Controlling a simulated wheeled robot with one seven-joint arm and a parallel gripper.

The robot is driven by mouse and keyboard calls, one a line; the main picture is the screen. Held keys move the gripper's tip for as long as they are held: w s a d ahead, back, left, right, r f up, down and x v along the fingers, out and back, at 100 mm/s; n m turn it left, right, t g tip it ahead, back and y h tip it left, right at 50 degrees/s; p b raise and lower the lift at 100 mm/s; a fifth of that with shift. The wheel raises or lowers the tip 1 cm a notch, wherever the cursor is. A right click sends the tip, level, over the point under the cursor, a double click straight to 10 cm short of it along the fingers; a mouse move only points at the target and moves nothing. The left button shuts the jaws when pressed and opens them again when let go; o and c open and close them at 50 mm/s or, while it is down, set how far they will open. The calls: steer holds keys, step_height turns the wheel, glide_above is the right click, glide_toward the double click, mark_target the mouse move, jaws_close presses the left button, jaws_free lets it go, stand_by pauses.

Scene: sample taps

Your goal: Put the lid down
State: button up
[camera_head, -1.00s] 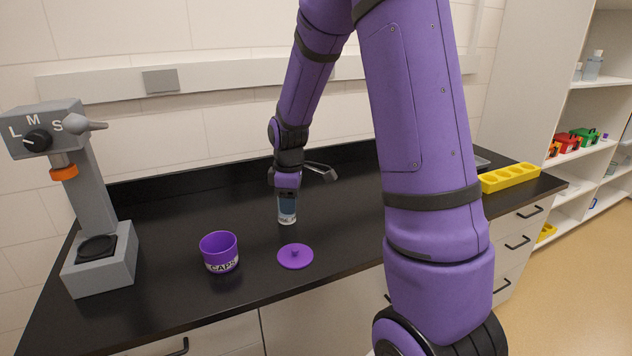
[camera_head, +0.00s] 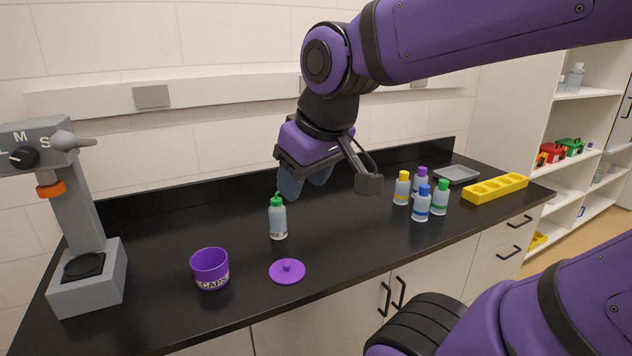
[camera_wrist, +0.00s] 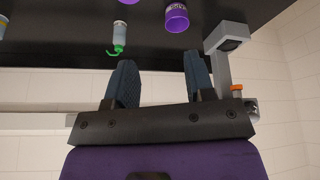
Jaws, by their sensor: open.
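The purple lid (camera_head: 287,271), a flat disc with a small knob, lies on the black counter right of the purple cup marked CAPS (camera_head: 210,269). The cup stands upright with an open top. In the wrist view part of the lid (camera_wrist: 127,2) shows at the top edge, near the cup (camera_wrist: 176,18). My gripper (camera_head: 306,184) is open and empty, raised above the counter behind the lid. Its two blue-grey fingers (camera_wrist: 159,83) are apart with nothing between them. A bottle with a green spout (camera_head: 278,218) stands upright below the gripper, apart from it.
A grey tap stand (camera_head: 82,232) with an S-M-L dial is at the left. Several capped bottles (camera_head: 421,203) stand to the right, near a yellow rack (camera_head: 495,188) and a grey tray (camera_head: 456,174). The counter between the lid and the bottles is clear.

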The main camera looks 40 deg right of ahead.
steer(key=shift+s+a+r+m, duration=0.15)
steer(key=shift+s+m, duration=0.1)
steer(key=shift+s, duration=0.6)
steer(key=shift+s+a+r+m, duration=0.15)
steer(key=shift+s+m, duration=0.1)
steer(key=shift+s, duration=0.6)
steer(key=shift+f, duration=0.1)
